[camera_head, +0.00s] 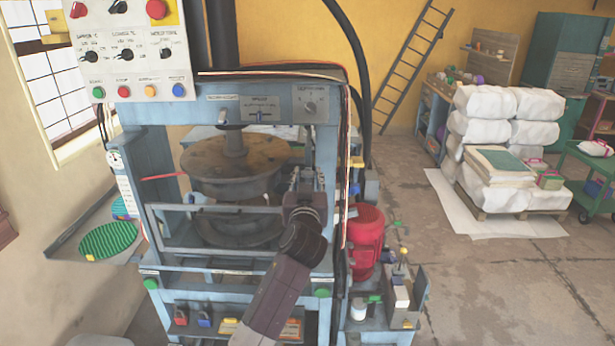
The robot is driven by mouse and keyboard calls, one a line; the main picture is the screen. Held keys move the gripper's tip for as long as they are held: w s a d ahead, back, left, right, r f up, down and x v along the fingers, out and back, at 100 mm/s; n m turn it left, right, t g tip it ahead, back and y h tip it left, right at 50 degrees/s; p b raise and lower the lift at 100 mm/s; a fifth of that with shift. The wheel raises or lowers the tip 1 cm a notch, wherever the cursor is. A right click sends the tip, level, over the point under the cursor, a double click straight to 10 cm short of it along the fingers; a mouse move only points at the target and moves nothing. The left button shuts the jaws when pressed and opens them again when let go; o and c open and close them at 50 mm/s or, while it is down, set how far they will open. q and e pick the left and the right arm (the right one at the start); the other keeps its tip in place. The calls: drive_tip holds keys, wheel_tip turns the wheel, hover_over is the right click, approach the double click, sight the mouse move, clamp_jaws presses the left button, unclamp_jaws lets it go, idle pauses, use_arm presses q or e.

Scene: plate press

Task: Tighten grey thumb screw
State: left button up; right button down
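I cannot make out a grey thumb screw; the gripper and wrist cover part of the upright where one could be. The round press plate (235,160) hangs on its shaft left of the gripper.
A control panel (130,50) with knobs and coloured buttons stands at upper left. A clear guard frame (190,247) crosses the press front. A red motor (366,238) is close on the right. Green round plates (107,240) lie on the left shelf. Open floor lies farther right.

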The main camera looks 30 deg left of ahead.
use_arm(q)
drive_tip(key=c, duration=0.6)
drive_tip(key=shift+c, duration=0.2)
